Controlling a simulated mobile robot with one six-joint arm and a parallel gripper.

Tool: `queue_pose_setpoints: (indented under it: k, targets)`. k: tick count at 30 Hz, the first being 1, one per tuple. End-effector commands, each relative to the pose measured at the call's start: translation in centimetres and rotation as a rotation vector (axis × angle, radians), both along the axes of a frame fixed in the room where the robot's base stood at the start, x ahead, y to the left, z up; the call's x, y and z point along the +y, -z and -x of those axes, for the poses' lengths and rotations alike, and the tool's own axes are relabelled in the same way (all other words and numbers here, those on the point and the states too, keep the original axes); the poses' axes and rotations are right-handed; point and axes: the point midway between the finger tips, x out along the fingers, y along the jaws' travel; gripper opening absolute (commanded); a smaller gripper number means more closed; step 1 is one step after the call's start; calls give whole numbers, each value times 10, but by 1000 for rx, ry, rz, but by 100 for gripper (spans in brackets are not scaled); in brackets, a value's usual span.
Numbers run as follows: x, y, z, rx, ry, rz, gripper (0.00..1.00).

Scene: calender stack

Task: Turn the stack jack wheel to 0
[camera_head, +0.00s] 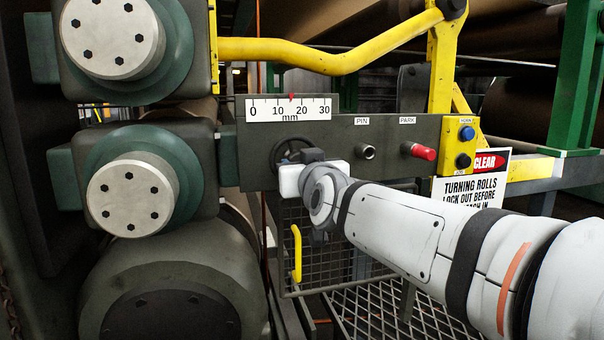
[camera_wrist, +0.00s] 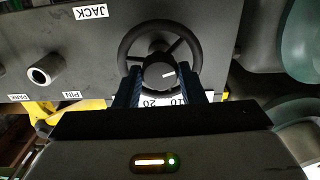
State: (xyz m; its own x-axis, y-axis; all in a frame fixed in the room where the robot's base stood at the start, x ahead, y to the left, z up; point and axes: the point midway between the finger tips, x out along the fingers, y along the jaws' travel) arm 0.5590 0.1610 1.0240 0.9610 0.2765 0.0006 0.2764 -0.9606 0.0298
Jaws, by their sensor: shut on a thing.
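The stack jack wheel (camera_head: 281,151) is a dark spoked handwheel on a grey panel (camera_head: 350,135), partly hidden behind my gripper (camera_head: 307,158). The wrist view shows its round rim (camera_wrist: 124,45), spokes and a black central knob (camera_wrist: 158,72) with a white mark. My gripper (camera_wrist: 160,82) has one blue-black finger on each side of this knob and is shut on it. Above the wheel, a white mm scale (camera_head: 289,108) runs from 0 to 30. Its red pointer (camera_head: 291,97) stands between 10 and 20, near 15.
Right of the wheel are a bare PIN socket (camera_head: 367,151), a red PARK pin (camera_head: 422,152) and a blue-and-black button box (camera_head: 459,146). Large rolls with bolted hubs (camera_head: 131,196) stand at left.

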Motion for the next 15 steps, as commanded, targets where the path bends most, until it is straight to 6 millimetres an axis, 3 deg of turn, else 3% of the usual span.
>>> queue_pose_setpoints:
  k: [15]
  targets:
    - [1,2,0,136,-1,-471,13]
